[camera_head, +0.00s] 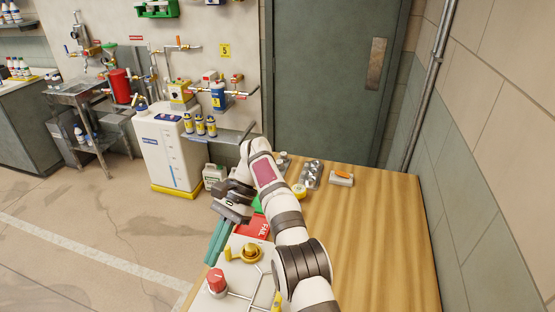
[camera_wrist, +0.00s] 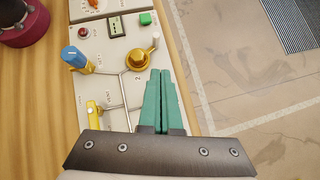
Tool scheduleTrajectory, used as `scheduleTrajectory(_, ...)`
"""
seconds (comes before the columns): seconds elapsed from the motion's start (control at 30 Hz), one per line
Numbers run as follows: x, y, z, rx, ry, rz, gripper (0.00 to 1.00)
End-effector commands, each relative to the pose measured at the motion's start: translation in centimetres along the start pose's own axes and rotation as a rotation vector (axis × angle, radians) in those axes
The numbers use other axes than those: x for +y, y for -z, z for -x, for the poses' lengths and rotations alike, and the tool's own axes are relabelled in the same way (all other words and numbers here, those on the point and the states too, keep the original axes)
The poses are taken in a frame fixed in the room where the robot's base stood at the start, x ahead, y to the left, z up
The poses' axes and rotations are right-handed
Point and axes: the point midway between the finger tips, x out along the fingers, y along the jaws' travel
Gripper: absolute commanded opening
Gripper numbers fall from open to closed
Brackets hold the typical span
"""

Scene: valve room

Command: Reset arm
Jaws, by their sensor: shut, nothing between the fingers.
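My gripper (camera_head: 216,241) has two long teal fingers and hangs near the left edge of the wooden table in the head view. In the wrist view my gripper (camera_wrist: 160,73) has its fingers pressed together, with nothing between them. The fingertips are beside a panel (camera_wrist: 98,48) with a yellow knob (camera_wrist: 137,60), a blue knob (camera_wrist: 75,57) and a yellow lever (camera_wrist: 95,108). The head view also shows the yellow knob (camera_head: 252,252) and a red knob (camera_head: 216,280) on the panel. My arm hides part of the table.
The wooden table (camera_head: 385,235) is largely clear on its right side. Small metal parts (camera_head: 312,172) and an orange-handled item (camera_head: 342,177) lie toward its back. A white tank (camera_head: 168,150) stands on the floor by the wall. A grey door (camera_head: 325,80) is behind the table.

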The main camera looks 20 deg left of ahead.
Motion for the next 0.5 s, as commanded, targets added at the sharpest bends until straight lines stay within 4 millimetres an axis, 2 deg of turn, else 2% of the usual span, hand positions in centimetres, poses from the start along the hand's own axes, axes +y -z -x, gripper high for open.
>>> scheduleTrajectory(0.07,1.9,-0.6,2.9,0.044,0.023,-0.002,0.00)
scheduleTrajectory(0.13,5.5,-1.6,6.4,0.115,0.050,-0.006,0.00)
scheduleTrajectory(0.17,7.6,-2.2,7.7,0.152,0.063,-0.008,0.00)
scheduleTrajectory(0.2,10.5,-3.2,9.1,0.201,0.081,-0.012,0.00)
scheduleTrajectory(0.27,15.1,-4.7,10.1,0.275,0.104,-0.021,0.00)
scheduleTrajectory(0.3,18.2,-5.9,10.0,0.324,0.119,-0.029,0.00)
scheduleTrajectory(0.37,22.8,-7.5,9.0,0.399,0.140,-0.043,0.00)
scheduleTrajectory(0.4,25.6,-8.4,7.7,0.448,0.152,-0.052,0.00)
scheduleTrajectory(0.5,31.1,-10.0,3.3,0.557,0.176,-0.076,0.00)
